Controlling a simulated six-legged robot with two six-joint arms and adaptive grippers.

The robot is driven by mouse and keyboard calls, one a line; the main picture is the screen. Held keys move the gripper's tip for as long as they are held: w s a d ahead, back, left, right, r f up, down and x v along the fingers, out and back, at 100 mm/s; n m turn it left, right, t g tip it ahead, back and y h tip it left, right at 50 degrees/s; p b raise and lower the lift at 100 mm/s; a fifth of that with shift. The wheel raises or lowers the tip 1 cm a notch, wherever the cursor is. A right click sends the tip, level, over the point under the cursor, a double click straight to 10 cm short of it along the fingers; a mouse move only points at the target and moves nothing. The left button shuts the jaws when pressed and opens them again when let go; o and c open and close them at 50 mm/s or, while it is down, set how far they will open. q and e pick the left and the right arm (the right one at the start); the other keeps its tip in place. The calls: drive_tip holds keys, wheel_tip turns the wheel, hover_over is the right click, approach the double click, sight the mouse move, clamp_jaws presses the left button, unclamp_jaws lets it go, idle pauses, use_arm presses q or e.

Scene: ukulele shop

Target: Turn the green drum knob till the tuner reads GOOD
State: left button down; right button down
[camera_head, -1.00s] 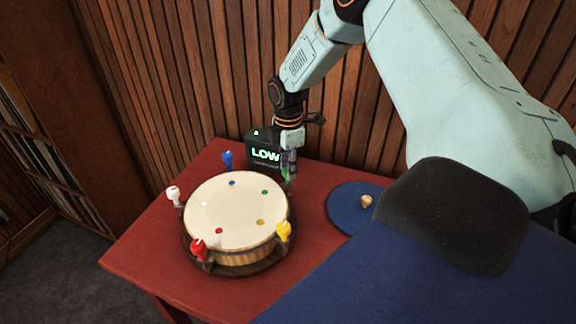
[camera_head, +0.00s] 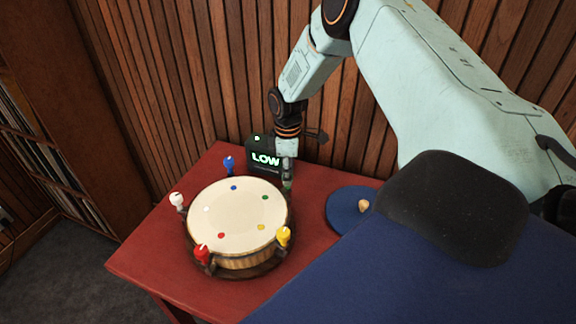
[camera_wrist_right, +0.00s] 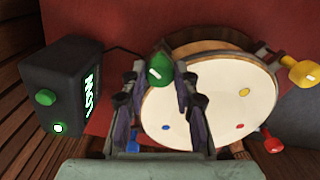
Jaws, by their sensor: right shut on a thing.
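The drum (camera_head: 236,215) stands on the red table with colored knobs around its rim and matching dots on its cream skin. The green knob (camera_wrist_right: 160,68) sits between the fingers of my right gripper (camera_wrist_right: 160,82) in the wrist view, and the gripper is shut on it. In the head view my right gripper (camera_head: 287,178) comes down at the drum's back right and mostly hides the green knob. The black tuner (camera_head: 264,156) behind the drum reads LOW in green; it also shows in the wrist view (camera_wrist_right: 65,85). My left gripper is not in view.
The blue (camera_head: 229,164), white (camera_head: 178,201), red (camera_head: 202,253) and yellow (camera_head: 283,235) knobs stand around the drum. A round blue mat (camera_head: 345,212) with a small tan object (camera_head: 363,205) lies to the right. A slatted wood wall stands close behind the table.

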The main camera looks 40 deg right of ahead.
idle(0.3)
drive_tip(key=c, duration=1)
unclamp_jaws()
drive_tip(key=shift+r, duration=0.15)
wheel_tip(320, 180, up, 12)
drive_tip(key=shift+f, duration=0.1)
